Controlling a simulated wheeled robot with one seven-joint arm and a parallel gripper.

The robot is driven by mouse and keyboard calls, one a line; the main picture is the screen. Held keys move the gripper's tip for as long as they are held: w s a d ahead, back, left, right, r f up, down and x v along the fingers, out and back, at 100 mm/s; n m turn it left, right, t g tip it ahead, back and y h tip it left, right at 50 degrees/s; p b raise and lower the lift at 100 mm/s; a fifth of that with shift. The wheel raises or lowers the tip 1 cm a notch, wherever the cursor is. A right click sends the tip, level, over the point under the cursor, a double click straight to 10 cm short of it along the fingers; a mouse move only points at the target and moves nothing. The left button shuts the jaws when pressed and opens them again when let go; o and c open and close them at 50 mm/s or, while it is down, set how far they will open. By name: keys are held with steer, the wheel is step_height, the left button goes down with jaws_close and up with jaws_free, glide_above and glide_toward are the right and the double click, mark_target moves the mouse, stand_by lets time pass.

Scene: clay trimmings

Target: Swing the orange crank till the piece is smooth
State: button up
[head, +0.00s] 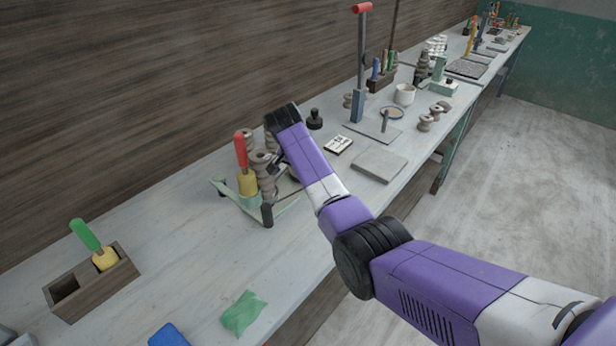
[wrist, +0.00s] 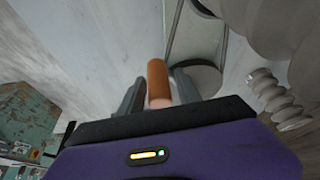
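The orange crank handle (wrist: 158,78) stands between the two fingers of my gripper (wrist: 158,92) in the wrist view. The fingers are apart, with a narrow gap seeming to show on each side of the handle. In the head view my arm hides the crank, and the gripper (head: 277,163) is at the right side of a pale green machine frame (head: 286,208). A grey-brown ridged clay piece (head: 262,167) stands upright on this machine. A ridged piece also shows at the right of the wrist view (wrist: 275,98). I cannot tell how smooth it is.
A red-handled tool (head: 241,150) with a yellow lower part stands by the clay piece. A wooden box (head: 95,290) holds a green-handled tool. A green cloth (head: 242,312) lies near the front edge. A grey slab (head: 379,165) and a tall red-topped lever (head: 361,60) are beyond my arm.

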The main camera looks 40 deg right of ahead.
stand_by(0.3)
steer(key=v, duration=0.7)
steer(key=shift+r+b, duration=0.35)
steer(key=shift+b, duration=0.1)
steer(key=shift+s+a, duration=0.15)
